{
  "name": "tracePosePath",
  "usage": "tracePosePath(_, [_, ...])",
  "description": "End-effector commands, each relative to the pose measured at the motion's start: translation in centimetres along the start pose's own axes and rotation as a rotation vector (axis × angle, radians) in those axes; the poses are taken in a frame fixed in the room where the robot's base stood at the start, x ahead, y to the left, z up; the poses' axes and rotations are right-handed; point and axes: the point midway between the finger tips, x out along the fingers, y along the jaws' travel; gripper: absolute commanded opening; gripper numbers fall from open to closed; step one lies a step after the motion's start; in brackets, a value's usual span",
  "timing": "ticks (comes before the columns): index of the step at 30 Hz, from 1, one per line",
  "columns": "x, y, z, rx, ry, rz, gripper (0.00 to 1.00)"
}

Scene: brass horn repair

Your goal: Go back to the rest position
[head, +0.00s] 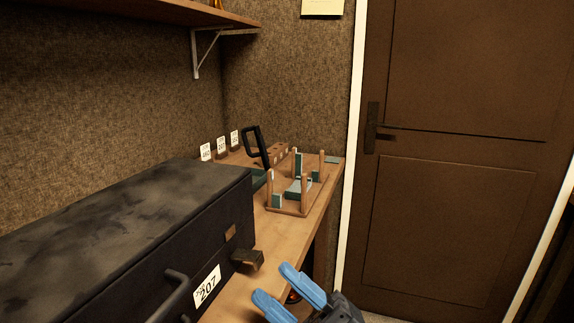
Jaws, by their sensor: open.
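My gripper (281,287) has blue fingers and shows at the bottom of the head view. Its two fingers are apart, with nothing seen between them. It is in front of the wooden bench (263,284), near its front edge, to the right of a large dark case (120,220). The case has a handle and a white label reading 207. A small dark block (247,260) is beside the case's front, to the left of my fingers. The rest of my arm is mostly out of view.
A wooden rack with upright posts and green pads (297,190) stands farther back on the bench. A black handle-shaped frame (257,147) and several numbered white tags (221,144) are behind it. A shelf (150,12) hangs above. A brown door (460,150) is at right.

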Motion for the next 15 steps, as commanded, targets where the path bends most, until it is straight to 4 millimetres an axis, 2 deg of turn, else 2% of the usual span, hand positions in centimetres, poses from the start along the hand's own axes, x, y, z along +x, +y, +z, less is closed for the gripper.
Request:
tracePosePath(1, [-0.7, -0.3, -1.0, 0.032, -0.037, 0.060, 0.45])
tracePosePath(8, [-5.2, -0.4, -4.5, 0.159, -0.236, 0.301, 0.45])
tracePosePath(15, [-11.6, -0.9, -8.5, 0.288, -0.479, 0.485, 0.45])
